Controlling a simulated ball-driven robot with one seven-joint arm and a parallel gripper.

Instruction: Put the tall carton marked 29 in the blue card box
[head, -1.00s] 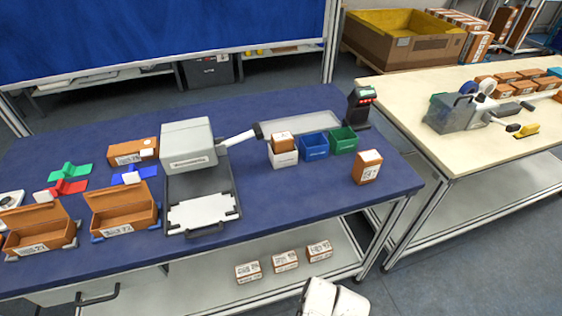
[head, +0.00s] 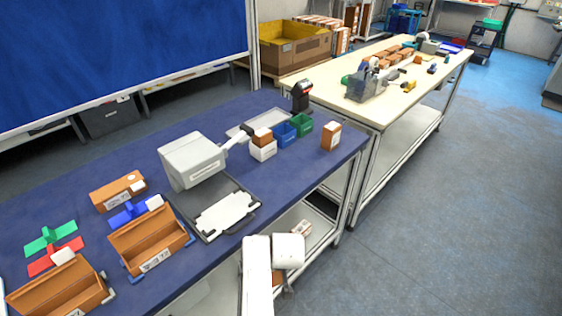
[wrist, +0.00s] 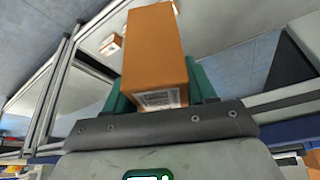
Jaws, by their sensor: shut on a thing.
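My gripper (wrist: 160,88) is shut on a tall brown carton (wrist: 154,50). The carton stands between green fingers, with a white label near its base; its number is too small to read. In the head view my white arm reaches in at the bottom centre, beside the table's front edge, and hides the fingers. An open brown card box (head: 150,238) with blue corner pieces stands on the blue table, away from my gripper. I cannot tell which is meant by blue card box.
A second open card box (head: 60,290) is at the front left. A grey machine (head: 193,160) and tray stand mid-table. An upright carton (head: 331,136) stands near the right end. A lower shelf (head: 325,205) holds cartons. The floor to the right is clear.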

